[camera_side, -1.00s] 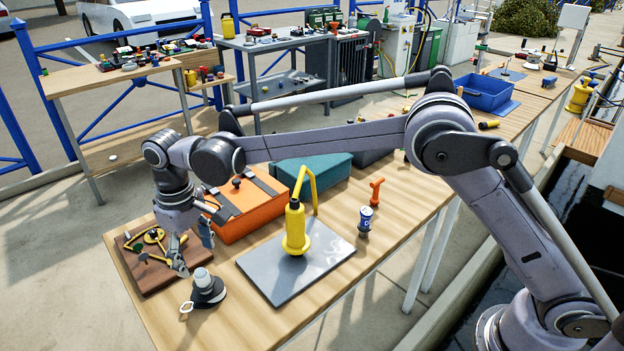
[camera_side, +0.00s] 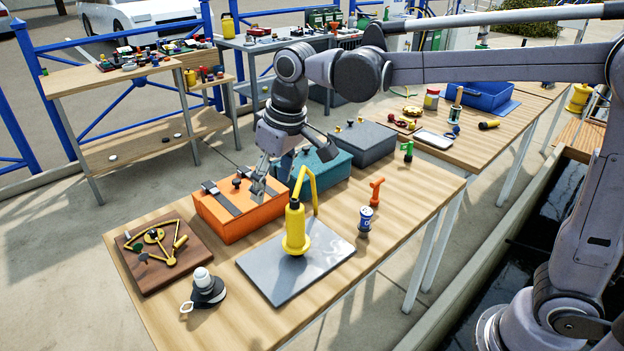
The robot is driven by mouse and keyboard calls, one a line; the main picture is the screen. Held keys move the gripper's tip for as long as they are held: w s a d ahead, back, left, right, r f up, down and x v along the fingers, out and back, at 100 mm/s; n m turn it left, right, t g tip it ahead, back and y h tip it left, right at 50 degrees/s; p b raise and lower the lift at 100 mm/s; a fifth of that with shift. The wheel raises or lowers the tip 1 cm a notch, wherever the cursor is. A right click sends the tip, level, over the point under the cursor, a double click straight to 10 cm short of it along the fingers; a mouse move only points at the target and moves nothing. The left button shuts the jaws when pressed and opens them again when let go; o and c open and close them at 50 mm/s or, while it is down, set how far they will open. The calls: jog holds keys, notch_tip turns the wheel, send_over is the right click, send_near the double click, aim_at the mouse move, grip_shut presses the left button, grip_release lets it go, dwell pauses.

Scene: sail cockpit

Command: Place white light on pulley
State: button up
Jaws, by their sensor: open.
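The white light (camera_side: 202,276) is a small pale, round-topped piece at the front left of the near table. It stands upright on top of a dark body with a metal ring at its left, which looks like the pulley (camera_side: 209,295). The exact contact between them is too small to see. My gripper (camera_side: 264,184) is open and empty, pointing down above the orange case, well behind and to the right of the light. Part of its fingers blends with the case behind.
The orange case (camera_side: 240,217) and teal case (camera_side: 322,168) stand behind. A yellow pump (camera_side: 295,230) stands on a grey plate (camera_side: 290,283). A brown board (camera_side: 190,262) holds yellow tools. A blue can (camera_side: 365,219) and orange fitting (camera_side: 376,190) are right. The front table strip is clear.

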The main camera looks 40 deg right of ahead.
jog(key=s+d+f+m+t, duration=0.1)
jog(key=s+d+f+t, duration=0.1)
jog(key=s+d, duration=0.5)
jog(key=s+d+f+m+t+h, duration=0.1)
jog(key=s+d+f+m+t, duration=0.1)
jog(key=s+d, duration=0.6)
jog(key=shift+s+f, duration=0.65)
jog(key=shift+f, duration=0.25)
